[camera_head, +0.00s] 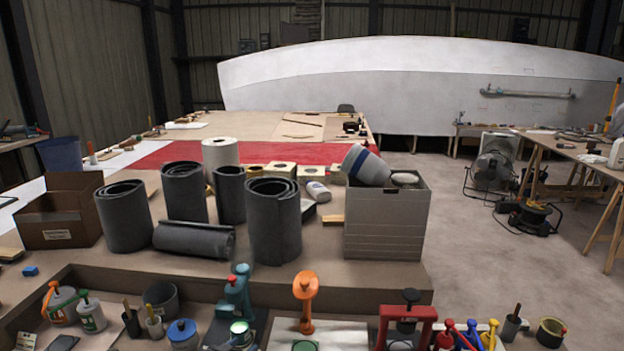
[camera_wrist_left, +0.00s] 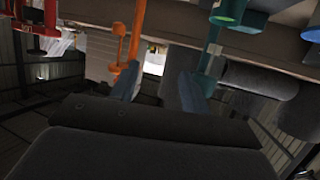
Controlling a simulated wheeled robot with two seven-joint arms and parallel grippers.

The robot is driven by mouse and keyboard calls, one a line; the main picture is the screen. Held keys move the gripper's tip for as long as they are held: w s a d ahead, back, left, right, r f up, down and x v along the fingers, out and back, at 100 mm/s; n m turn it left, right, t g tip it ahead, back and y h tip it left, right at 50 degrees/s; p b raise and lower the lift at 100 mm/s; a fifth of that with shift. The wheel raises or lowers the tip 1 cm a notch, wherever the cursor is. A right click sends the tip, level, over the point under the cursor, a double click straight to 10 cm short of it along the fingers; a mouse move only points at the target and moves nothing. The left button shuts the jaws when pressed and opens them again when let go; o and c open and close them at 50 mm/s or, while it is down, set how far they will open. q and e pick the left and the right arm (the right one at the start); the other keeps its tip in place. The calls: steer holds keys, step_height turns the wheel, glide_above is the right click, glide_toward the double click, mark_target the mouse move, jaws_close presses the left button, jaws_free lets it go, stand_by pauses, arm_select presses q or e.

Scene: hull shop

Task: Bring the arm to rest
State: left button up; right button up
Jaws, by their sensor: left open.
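My left gripper (camera_wrist_left: 160,88) shows in the left wrist view, its two blue-grey fingers apart with nothing between them. That view looks upside down, with the bench tools at its top. Beyond the fingers are an orange stand (camera_wrist_left: 121,48) on one side and a teal stand (camera_wrist_left: 210,62) on the other; no contact with them can be made out. I cannot make out either gripper in the head view. My right gripper shows in neither view.
The head view shows a teal stand (camera_head: 236,296), an orange stand (camera_head: 306,300) and a red press (camera_head: 406,318) along the near edge. Behind are dark rolls (camera_head: 273,225), a grey box (camera_head: 385,228) and a cardboard box (camera_head: 60,212). Open floor (camera_head: 480,270) lies right.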

arm_select(q)
steer(key=s+d+f+n+g+y, duration=0.1)
steer(key=s+f+g, duration=0.1)
steer(key=s, duration=0.6)
steer(key=s+d+f+g+y, duration=0.1)
steer(key=s+d+f+g, duration=0.1)
steer(key=s, duration=0.6)
steer(key=s+a+n+g+y, duration=0.1)
steer(key=s+a+g+y, duration=0.15)
steer(key=s, duration=0.95)
steer(key=s+a+g+y, duration=0.1)
steer(key=s+a+g, duration=0.15)
steer(key=s, duration=0.95)
steer(key=s+d+f+g, duration=0.1)
steer(key=d+f, duration=0.1)
steer(key=f, duration=1.5)
steer(key=s+d+f+g, duration=0.2)
steer(key=d+f, duration=0.1)
steer(key=f, duration=1.4)
steer(key=shift+s+h, duration=0.25)
steer(key=shift+h, duration=0.2)
steer(key=shift+d, duration=0.1)
